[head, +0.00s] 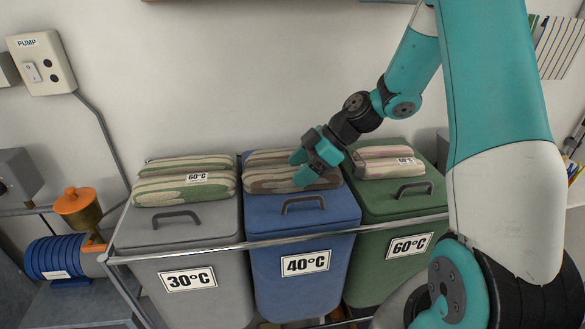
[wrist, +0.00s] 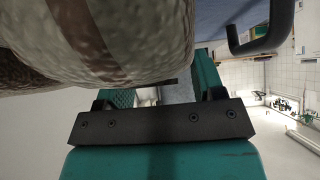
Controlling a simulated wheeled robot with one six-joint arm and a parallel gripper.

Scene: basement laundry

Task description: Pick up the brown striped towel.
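The brown striped towel (head: 265,182), folded thick with brown and pale bands, lies on the lid of the blue 40°C bin (head: 332,212). My gripper (head: 301,167) is at the towel's right part, with its teal fingers apart and pointing left over it. In the wrist view the towel (wrist: 120,40) fills the upper left, very close to the camera. The right finger (wrist: 205,75) shows beside its edge, and the towel hides much of the left finger. I cannot tell whether the fingers touch it.
A green striped towel (head: 160,191) lies on the grey 30°C bin (head: 140,230) at left. A reddish striped towel (head: 380,153) lies on the green 60°C bin (head: 425,196) at right. A metal rail (head: 240,246) runs across the bins' fronts. The wall (head: 220,70) is close behind.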

